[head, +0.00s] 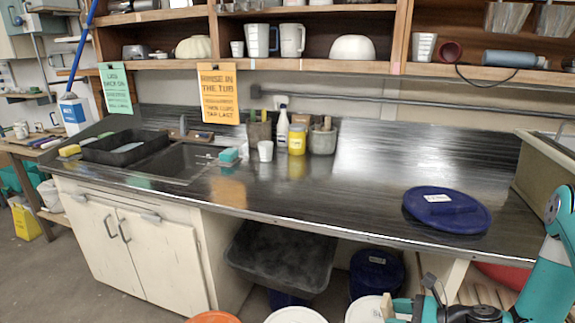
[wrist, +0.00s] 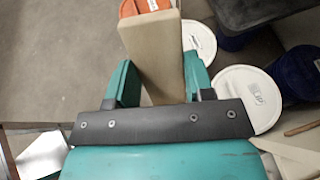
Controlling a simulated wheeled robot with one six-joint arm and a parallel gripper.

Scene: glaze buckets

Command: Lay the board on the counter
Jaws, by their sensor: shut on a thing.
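The board (wrist: 153,55) is a plain beige slab. In the wrist view it stands between the two teal fingers of my gripper (wrist: 155,88), which is shut on it, and its far end reaches over the floor and an orange lid. In the head view my gripper (head: 398,310) is at the bottom right, in front of the counter and below its top. Only a small beige piece of the board (head: 387,307) shows there; the rest is out of frame or hidden. The counter (head: 330,190) has a dark, shiny top with a wide bare stretch in the middle.
A round blue lid (head: 447,209) lies on the counter's right part. A sink (head: 185,162), white cup (head: 265,151), yellow jar (head: 297,140) and tool pots stand left and back. Below are a dark tub (head: 280,258) and several lidded buckets, one orange-lidded (wrist: 145,7).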

